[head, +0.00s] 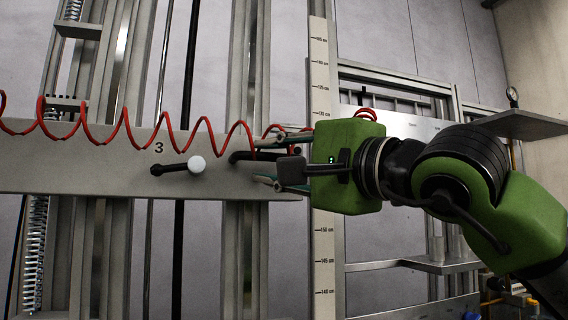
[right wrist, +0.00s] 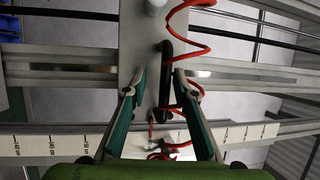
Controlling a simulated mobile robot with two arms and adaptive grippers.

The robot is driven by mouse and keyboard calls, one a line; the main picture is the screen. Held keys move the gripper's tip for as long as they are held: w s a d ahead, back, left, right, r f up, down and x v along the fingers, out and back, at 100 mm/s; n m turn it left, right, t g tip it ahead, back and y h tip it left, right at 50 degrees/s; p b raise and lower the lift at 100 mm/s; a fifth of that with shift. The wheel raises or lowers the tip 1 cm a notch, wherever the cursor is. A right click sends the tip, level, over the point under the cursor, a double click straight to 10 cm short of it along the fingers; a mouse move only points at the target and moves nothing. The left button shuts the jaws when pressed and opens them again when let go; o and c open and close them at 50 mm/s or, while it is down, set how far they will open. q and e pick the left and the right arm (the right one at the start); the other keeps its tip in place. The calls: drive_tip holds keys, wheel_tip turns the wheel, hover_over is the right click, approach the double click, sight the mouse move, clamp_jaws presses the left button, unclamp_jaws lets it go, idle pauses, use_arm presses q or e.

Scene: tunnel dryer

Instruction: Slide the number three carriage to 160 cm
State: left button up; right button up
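The number three carriage (head: 100,178) is a wide grey plate marked "3", lying across the vertical rails in the head view. A black handle (head: 242,156) sticks out near its right end. A black lever with a white knob (head: 196,164) is to the handle's left. My right gripper (head: 268,160) is open at the handle; in the right wrist view its fingers (right wrist: 160,76) stand on either side of the black handle (right wrist: 166,90), with gaps showing. The vertical scale (head: 323,262) reads 150, 145 and 140 cm below my gripper; the marks behind it are hidden. My left gripper is not in view.
A red coiled hose (head: 123,122) runs across the carriage's front, close to my right gripper. Metal shelves (head: 440,265) and a frame stand at the right, below and behind my right arm. A grey plate (head: 530,124) juts out at the upper right.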

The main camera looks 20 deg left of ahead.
drive_tip(key=v, duration=1.1)
drive_tip(key=shift+s+d, duration=0.2)
drive_tip(key=shift+d, duration=0.15)
drive_tip(key=shift+f, duration=0.1)
